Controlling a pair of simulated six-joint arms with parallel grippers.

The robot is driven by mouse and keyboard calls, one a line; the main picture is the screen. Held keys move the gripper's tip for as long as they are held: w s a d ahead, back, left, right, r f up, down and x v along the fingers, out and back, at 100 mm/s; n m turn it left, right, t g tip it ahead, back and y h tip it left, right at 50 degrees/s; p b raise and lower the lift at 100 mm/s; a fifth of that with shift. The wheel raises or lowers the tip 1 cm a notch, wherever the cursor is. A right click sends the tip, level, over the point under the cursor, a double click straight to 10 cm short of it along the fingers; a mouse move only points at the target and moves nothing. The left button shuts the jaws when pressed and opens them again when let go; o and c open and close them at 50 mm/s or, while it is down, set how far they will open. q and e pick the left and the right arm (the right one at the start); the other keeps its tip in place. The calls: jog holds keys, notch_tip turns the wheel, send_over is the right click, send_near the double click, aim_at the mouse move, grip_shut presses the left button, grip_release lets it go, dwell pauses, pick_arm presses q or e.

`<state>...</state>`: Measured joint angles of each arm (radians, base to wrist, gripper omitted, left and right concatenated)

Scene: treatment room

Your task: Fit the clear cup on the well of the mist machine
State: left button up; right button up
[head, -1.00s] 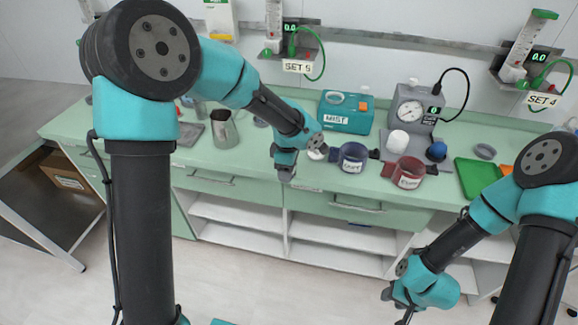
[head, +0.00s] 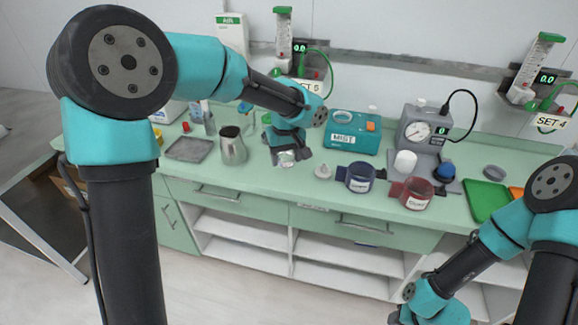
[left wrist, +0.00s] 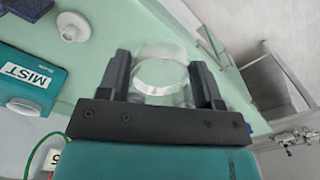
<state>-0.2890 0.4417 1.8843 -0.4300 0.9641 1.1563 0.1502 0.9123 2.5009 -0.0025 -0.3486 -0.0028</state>
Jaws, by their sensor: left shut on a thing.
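The clear cup (left wrist: 162,72) is between the two fingers of my left gripper (left wrist: 164,82) in the left wrist view. In the head view my left gripper (head: 291,158) is shut on the cup above the green counter, left of the mist machine. The mist machine (head: 368,143) is a teal box labelled MIST, with a round pale-rimmed well (head: 342,116) on its top. Part of the machine (left wrist: 45,58) shows in the left wrist view, apart from the cup. My right arm reaches the bottom edge of the head view, and its fingertips are cut off.
A small white round part (head: 322,172) lies in front of the machine. A blue cuff (head: 359,178) and a red cuff (head: 415,194) lie right of it. A metal jug (head: 233,150) and a grey tray (head: 189,149) stand left. A gauge unit (head: 423,130) stands right.

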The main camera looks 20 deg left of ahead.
pick_arm(q)
jog(key=r+m, duration=0.2)
jog(key=a+r+m, duration=0.1)
jog(key=r+m, duration=0.1)
jog(key=shift+a, duration=0.1)
jog(key=shift+a+r+m, duration=0.2)
jog(key=shift+r+m, duration=0.3)
jog(key=shift+m, duration=0.2)
jog(key=shift+a+r+m, duration=0.15)
jog(key=shift+r+m, duration=0.3)
jog(key=shift+m, duration=0.25)
